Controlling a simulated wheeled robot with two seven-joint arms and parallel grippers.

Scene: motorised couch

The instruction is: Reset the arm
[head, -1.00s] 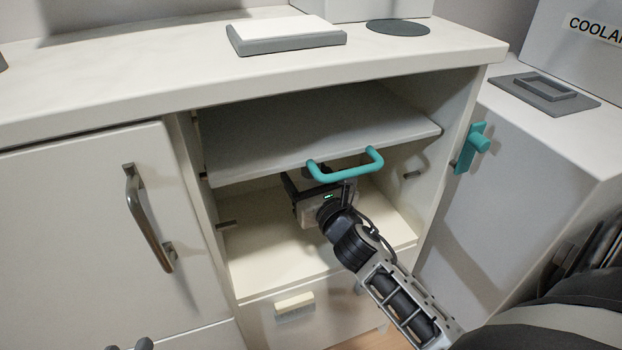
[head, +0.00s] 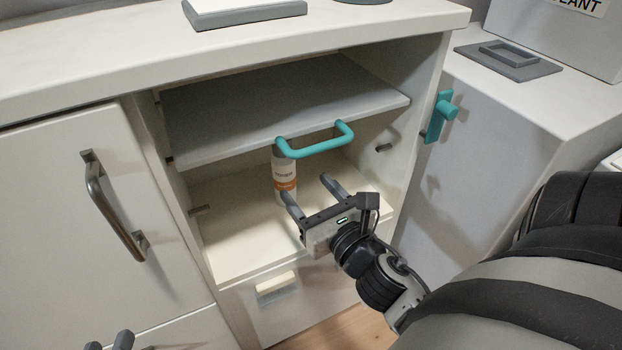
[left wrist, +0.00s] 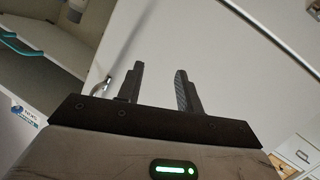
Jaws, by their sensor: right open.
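My right arm comes in from the right in the head view. Its right gripper (head: 308,188) is open and empty, in front of the open compartment with its fingers pointing in. A white bottle with an orange label band (head: 285,178) stands upright in the compartment, just beyond the right fingertips; its top is hidden behind the shelf's teal handle. My left gripper (head: 108,343) shows only its fingertips at the bottom left. In the left wrist view, the left gripper (left wrist: 160,78) is open with nothing between its fingers, before a pale cabinet front.
A pull-out shelf with a teal handle (head: 318,145) hangs over the right gripper. The cabinet door with a metal handle (head: 112,210) is at left. A drawer with a cream handle (head: 277,287) is below. A teal latch (head: 438,115) sits at right.

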